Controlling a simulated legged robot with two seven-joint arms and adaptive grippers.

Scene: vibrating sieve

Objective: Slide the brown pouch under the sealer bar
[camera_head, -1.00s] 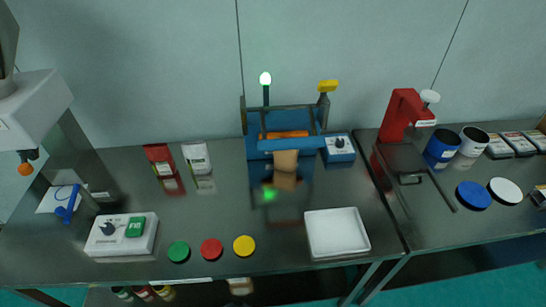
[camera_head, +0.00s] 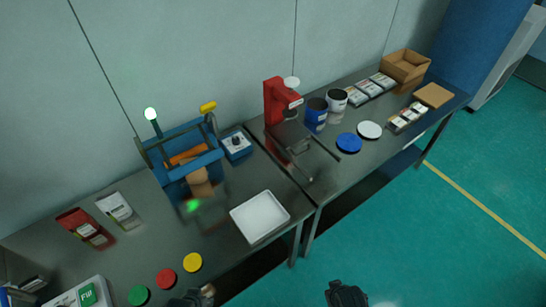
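The brown pouch (camera_head: 200,182) stands at the front of the blue sealer (camera_head: 166,170). Its upper end meets the sealer's blue front bar (camera_head: 196,165); I cannot tell how far, if at all, it reaches under it. An orange strip (camera_head: 187,154) shows behind that bar. A yellow handle (camera_head: 208,107) rises at the sealer's right side. My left gripper (camera_head: 188,299) is partly in view at the bottom edge, in front of the table and apart from the pouch. My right gripper (camera_head: 347,294) is at the bottom, over the floor. Neither gripper's fingers show clearly.
A white tray (camera_head: 260,217) lies right of the pouch. Green (camera_head: 139,295), red (camera_head: 166,279) and yellow (camera_head: 193,262) discs lie along the front. A red press (camera_head: 281,101) stands on the right table.

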